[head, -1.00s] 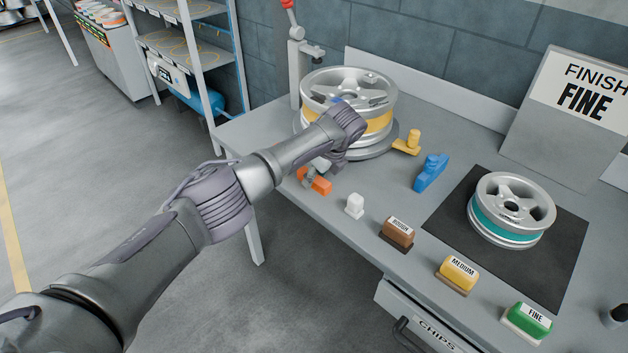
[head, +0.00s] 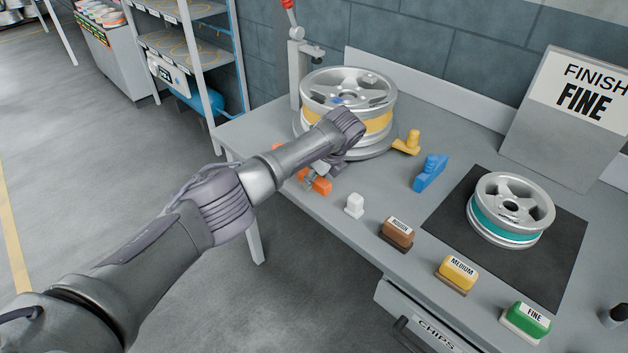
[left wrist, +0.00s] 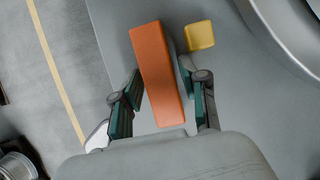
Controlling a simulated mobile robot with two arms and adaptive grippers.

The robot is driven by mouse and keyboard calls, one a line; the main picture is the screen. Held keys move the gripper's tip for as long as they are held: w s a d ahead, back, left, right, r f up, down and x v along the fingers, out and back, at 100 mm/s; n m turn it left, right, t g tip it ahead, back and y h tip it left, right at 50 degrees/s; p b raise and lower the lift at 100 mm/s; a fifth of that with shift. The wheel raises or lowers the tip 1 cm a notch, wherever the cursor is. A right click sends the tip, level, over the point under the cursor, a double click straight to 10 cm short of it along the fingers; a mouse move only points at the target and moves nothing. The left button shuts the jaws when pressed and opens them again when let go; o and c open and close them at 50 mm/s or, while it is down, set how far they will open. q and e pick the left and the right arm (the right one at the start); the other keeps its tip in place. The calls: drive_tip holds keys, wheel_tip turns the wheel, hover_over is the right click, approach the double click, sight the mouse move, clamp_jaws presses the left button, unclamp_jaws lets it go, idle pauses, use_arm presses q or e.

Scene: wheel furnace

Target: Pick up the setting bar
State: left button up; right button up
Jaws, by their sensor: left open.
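An orange bar (left wrist: 158,75) lies between the two fingers of my open left gripper (left wrist: 160,88) in the left wrist view. I take it to be the setting bar. The finger pads are beside its long sides; I cannot tell whether they touch it. In the head view the orange bar (head: 320,186) shows in part at the bench's left front edge, next to my left gripper (head: 318,174), and my arm hides its middle. A small yellow block (left wrist: 199,36) is right of the bar's far end in the left wrist view. My right gripper is out of view.
A wheel with a yellow band (head: 376,124) stands just behind my gripper. A white piece (head: 354,206), a yellow piece (head: 408,143), a blue piece (head: 431,173) and labelled blocks (head: 397,233) stand to the right. A teal-banded wheel (head: 510,225) sits on a dark mat.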

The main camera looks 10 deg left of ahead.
use_arm(q)
clamp_jaws()
drive_tip(key=shift+r, duration=0.1)
drive_tip(key=shift+r, duration=0.2)
wheel_tip(320, 180, up, 4)
drive_tip(key=shift+w+r, duration=0.1)
drive_tip(key=s+d+r+b, duration=0.1)
drive_tip(key=s+d+r, duration=0.3)
drive_tip(key=d, duration=0.7)
wheel_tip(320, 180, up, 3)
drive_tip(key=shift+f, duration=0.1)
